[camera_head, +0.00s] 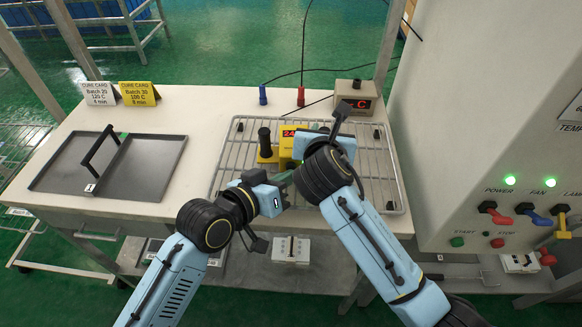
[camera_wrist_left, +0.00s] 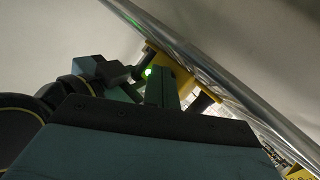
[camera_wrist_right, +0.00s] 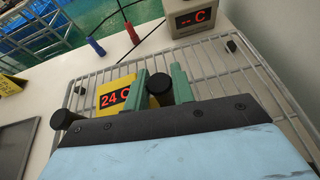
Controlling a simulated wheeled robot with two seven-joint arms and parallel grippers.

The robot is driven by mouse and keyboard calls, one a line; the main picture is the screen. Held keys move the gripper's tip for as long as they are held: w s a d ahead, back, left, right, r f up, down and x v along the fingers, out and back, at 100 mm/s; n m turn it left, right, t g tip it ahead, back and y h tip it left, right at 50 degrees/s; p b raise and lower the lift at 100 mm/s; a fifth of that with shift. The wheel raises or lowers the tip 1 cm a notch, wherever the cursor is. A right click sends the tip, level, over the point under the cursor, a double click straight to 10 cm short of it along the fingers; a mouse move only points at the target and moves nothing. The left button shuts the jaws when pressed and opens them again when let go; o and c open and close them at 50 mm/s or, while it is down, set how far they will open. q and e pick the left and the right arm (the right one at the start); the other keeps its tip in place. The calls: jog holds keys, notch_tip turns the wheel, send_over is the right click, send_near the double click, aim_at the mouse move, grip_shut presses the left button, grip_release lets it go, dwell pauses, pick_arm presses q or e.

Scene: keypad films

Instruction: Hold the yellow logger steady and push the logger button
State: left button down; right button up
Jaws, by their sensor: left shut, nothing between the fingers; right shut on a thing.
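The yellow logger (camera_head: 286,150) sits on the wire rack, with a red display reading 24 C in the right wrist view (camera_wrist_right: 115,97). A black upright handle (camera_head: 264,138) stands on its left side. My right gripper (camera_wrist_right: 160,86) is shut on a second black handle of the logger, between its green fingers; my wrist hides this grip in the head view. My left gripper (camera_head: 284,180) is shut and empty, low in front of the logger. In the left wrist view its fingers (camera_wrist_left: 163,86) point toward the logger (camera_wrist_left: 205,78), beside a lit green spot. I cannot make out the button or whether I touch it.
The wire rack (camera_head: 225,180) lies on the white table. A display box (camera_head: 356,100) reading "-- C" stands behind it. A grey tray (camera_head: 152,170) and two cards are left. Red (camera_head: 301,97) and blue plugs stand at the back. A control cabinet (camera_head: 470,130) stands right.

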pick_arm(q)
jog(key=shift+s, duration=0.7)
jog(key=shift+s+d, duration=0.15)
jog(key=shift+s, duration=1.1)
jog(key=shift+s+d, duration=0.1)
jog(key=shift+s, duration=1.15)
pick_arm(e)
jog(key=o, duration=1.1)
jog(key=shift+s, duration=0.1)
